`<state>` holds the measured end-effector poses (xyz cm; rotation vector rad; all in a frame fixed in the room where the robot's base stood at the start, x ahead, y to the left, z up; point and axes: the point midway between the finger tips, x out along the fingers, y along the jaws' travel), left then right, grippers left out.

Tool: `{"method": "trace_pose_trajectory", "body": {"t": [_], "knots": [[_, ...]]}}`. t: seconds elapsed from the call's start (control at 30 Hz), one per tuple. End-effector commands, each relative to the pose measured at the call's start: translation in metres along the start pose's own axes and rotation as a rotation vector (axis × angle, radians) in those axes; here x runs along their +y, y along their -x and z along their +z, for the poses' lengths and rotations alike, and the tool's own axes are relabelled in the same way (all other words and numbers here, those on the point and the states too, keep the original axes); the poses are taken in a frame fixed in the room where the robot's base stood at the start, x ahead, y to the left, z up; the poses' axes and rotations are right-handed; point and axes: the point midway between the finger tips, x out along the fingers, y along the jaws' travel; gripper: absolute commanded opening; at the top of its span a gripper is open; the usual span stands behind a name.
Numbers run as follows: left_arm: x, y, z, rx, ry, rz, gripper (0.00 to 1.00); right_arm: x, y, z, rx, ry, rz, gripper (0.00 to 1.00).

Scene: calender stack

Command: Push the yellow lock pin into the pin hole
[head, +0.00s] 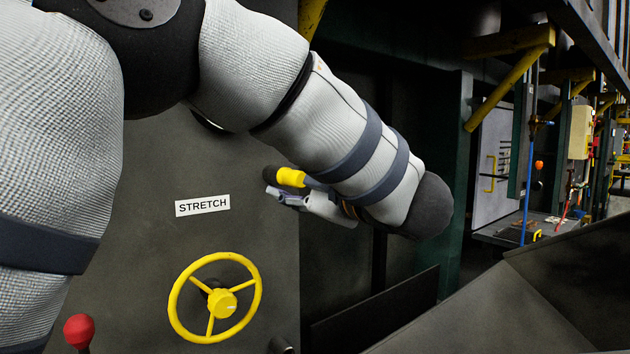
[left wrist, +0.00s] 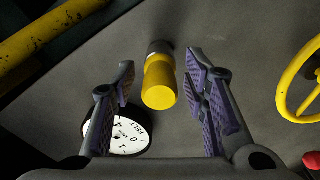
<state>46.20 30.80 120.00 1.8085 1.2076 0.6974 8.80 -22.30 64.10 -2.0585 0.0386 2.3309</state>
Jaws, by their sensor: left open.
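The yellow lock pin (left wrist: 160,85) shows in the left wrist view as a yellow cylinder with a grey collar at its far end, against the dark grey panel. It also shows in the head view (head: 291,177), beside my left gripper. My left gripper (left wrist: 161,72) is open, with one finger on each side of the pin and a visible gap to both. In the head view my left gripper (head: 273,184) points left towards the panel and is partly hidden by the forearm. The pin hole is not visible. My right gripper is in neither view.
A yellow handwheel (head: 215,298) sits on the panel under a STRETCH label (head: 203,205). A red knob (head: 79,331) is at lower left. A round white dial (left wrist: 128,135) lies below the left finger in the wrist view, and a yellow bar (left wrist: 50,40) crosses the upper left.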

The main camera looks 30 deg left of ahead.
Motion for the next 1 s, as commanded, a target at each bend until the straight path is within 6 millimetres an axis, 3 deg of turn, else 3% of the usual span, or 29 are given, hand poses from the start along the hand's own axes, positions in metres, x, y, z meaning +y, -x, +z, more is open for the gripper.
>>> {"method": "trace_pose_trajectory", "body": {"t": [0.27,0.43,1.0], "knots": [[0.0000,-0.0013,0.0000,0.000,0.000,0.000,0.39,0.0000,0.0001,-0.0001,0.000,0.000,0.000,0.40],[0.0000,-0.0012,0.0000,0.000,0.000,0.000,0.00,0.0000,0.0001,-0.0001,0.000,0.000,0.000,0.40],[0.0004,0.0045,-0.0004,0.001,0.001,0.000,0.00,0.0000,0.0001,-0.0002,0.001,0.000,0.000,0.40]]}}
